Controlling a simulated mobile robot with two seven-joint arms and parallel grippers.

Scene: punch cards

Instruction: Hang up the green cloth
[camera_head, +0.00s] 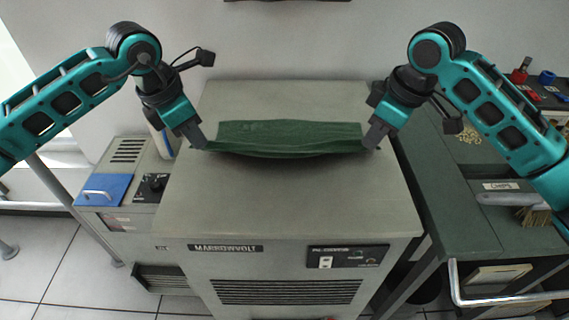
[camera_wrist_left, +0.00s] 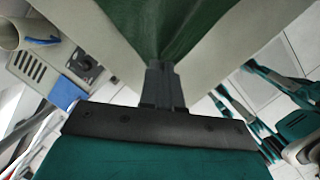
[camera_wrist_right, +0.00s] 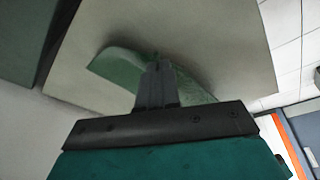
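The green cloth (camera_head: 290,134) is stretched between my two grippers over the top of the beige cabinet (camera_head: 290,188). Its near edge sags a little in the middle. My left gripper (camera_head: 201,145) is shut on the cloth's left corner; the cloth (camera_wrist_left: 165,25) spreads out beyond the fingers (camera_wrist_left: 162,72) in the left wrist view. My right gripper (camera_head: 373,143) is shut on the right corner; the right wrist view shows the cloth (camera_wrist_right: 120,66) around the fingers (camera_wrist_right: 157,75). I cannot tell whether the far part of the cloth touches the cabinet top.
A smaller unit with a blue panel (camera_head: 104,190) stands left of the cabinet. A green bench (camera_head: 455,190) stands right, with a brush (camera_head: 505,200), a tray of small chips (camera_head: 470,133) and red and blue items behind. The front of the cabinet top is clear.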

